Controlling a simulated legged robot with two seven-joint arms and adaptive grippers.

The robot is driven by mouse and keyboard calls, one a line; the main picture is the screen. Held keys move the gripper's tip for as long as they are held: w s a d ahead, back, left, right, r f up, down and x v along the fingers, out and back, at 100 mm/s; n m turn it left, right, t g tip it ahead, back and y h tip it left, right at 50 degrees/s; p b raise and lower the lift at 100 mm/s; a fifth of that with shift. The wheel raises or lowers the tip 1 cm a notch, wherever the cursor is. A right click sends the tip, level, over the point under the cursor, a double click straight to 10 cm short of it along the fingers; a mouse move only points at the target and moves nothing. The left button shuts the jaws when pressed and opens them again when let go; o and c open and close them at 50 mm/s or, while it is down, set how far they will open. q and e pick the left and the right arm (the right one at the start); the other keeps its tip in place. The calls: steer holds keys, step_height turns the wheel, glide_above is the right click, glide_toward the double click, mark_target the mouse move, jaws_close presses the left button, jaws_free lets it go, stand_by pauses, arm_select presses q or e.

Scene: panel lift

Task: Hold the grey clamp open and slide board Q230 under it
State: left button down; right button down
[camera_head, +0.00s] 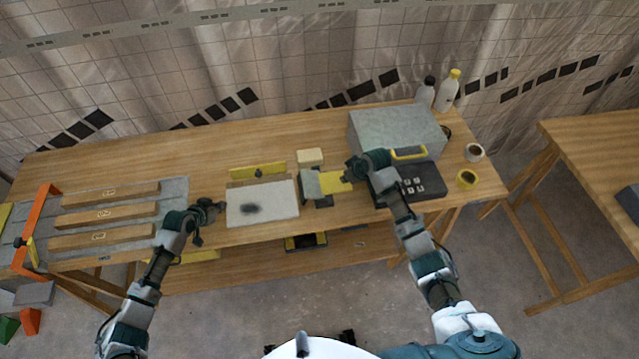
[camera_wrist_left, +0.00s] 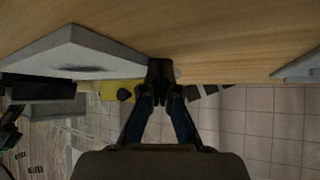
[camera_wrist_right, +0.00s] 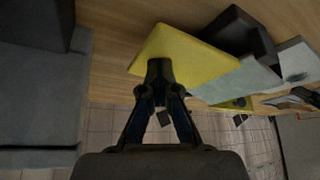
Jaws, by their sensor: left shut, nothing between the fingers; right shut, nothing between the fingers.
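A pale grey board (camera_head: 262,212) with a dark blurred mark lies flat on the table's middle; no number is readable. It also shows in the left wrist view (camera_wrist_left: 75,52). The grey clamp (camera_head: 311,186) stands right of the board, with a yellow plate (camera_head: 335,182) on its right side. My left gripper (camera_head: 220,207) is shut at the board's left edge; contact is unclear. My right gripper (camera_head: 352,172) is shut and empty at the yellow plate (camera_wrist_right: 180,52); its fingertips overlap the plate's edge in the right wrist view, and I cannot tell if they press it.
Several labelled wooden bars (camera_head: 105,216) lie on a grey mat at the left, beside an orange frame (camera_head: 35,225). A yellow strip (camera_head: 257,170) is behind the board. A grey box (camera_head: 395,132), black tray (camera_head: 425,182), cups and bottles crowd the right.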

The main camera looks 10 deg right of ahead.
mark_target(239, 203)
arm_select(q)
steer(key=shift+d+f, duration=0.1)
steer(key=shift+d, duration=1.5)
arm_select(e)
steer(key=shift+s+f, duration=0.1)
steer(key=shift+f, duration=0.1)
arm_select(q)
steer(key=shift+d, duration=1.25)
steer(key=shift+a, duration=0.2)
steer(key=shift+a, duration=1.6)
steer(key=shift+r, duration=4.1)
